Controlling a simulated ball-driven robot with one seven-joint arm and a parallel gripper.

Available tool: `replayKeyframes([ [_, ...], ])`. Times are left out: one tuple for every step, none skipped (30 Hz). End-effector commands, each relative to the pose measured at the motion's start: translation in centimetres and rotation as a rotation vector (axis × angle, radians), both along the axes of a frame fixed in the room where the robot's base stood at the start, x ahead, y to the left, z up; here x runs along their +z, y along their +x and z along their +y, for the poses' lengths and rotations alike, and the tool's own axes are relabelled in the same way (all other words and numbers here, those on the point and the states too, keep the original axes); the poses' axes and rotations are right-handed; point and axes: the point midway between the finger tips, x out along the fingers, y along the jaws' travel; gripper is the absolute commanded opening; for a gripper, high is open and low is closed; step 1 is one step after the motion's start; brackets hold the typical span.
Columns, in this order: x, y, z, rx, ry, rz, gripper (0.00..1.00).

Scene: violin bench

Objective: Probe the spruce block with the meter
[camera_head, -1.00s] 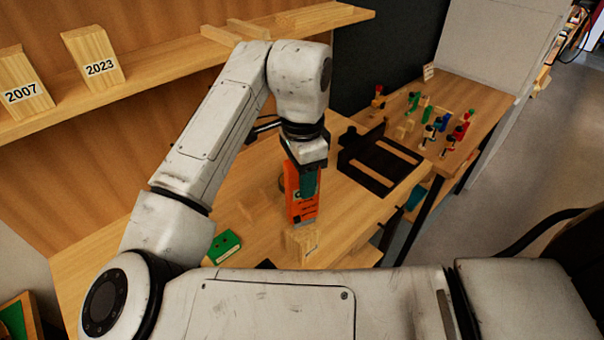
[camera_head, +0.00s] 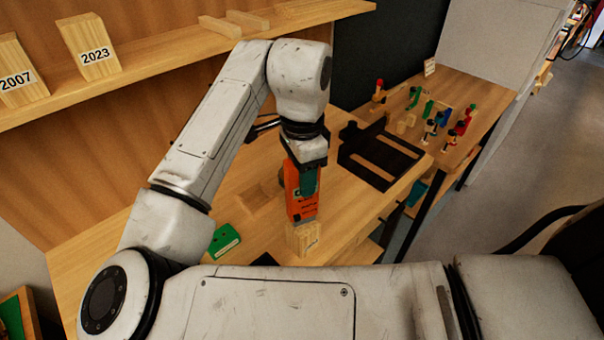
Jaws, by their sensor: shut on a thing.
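My gripper (camera_head: 306,165) is shut on the orange and dark green meter (camera_head: 296,194) and holds it upright, its lower end down. A pale wooden block (camera_head: 304,238), which looks like the spruce block, sits on the bench (camera_head: 215,278) right under the meter. The meter's lower end is at the block's top in the picture. I cannot tell whether its pins touch the wood, as they are too small to see. My arm hides part of the bench behind the gripper.
A green box (camera_head: 224,240) lies on the bench to the left. A black slotted mat (camera_head: 380,157) lies to the right. A shelf (camera_head: 160,62) above holds blocks labelled 2007 (camera_head: 20,75) and 2023 (camera_head: 90,50). A side table (camera_head: 480,100) holds several coloured clamps.

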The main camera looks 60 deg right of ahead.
Motion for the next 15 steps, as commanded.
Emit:
replayKeyframes([
  [-0.06, 0.0, 0.0, 0.0, 0.0, 0.0, 0.0],
  [-0.09, 0.0, 0.0, 0.0, 0.0, 0.0, 0.0],
  [-0.13, 0.0, 0.0, 0.0, 0.0, 0.0, 0.0],
  [-0.16, 0.0, 0.0, 0.0, 0.0, 0.0, 0.0],
  [-0.18, 0.0, 0.0, 0.0, 0.0, 0.0, 0.0],
  [-0.22, 0.0, 0.0, 0.0, 0.0, 0.0, 0.0],
  [-0.25, 0.0, 0.0, 0.0, 0.0, 0.0, 0.0],
  [-0.28, 0.0, 0.0, 0.0, 0.0, 0.0, 0.0],
  [-0.31, 0.0, 0.0, 0.0, 0.0, 0.0, 0.0],
  [-0.34, 0.0, 0.0, 0.0, 0.0, 0.0, 0.0],
  [-0.37, 0.0, 0.0, 0.0, 0.0, 0.0, 0.0],
  [-0.4, -0.01, 0.01, 0.0, 0.0, 0.0, 0.0],
  [-0.43, -0.01, 0.01, 0.0, 0.0, 0.0, 0.0],
  [-0.46, -0.01, 0.01, 0.0, 0.0, 0.0, 0.0],
  [-0.5, -0.01, 0.01, 0.0, 0.0, 0.0, 0.0],
])
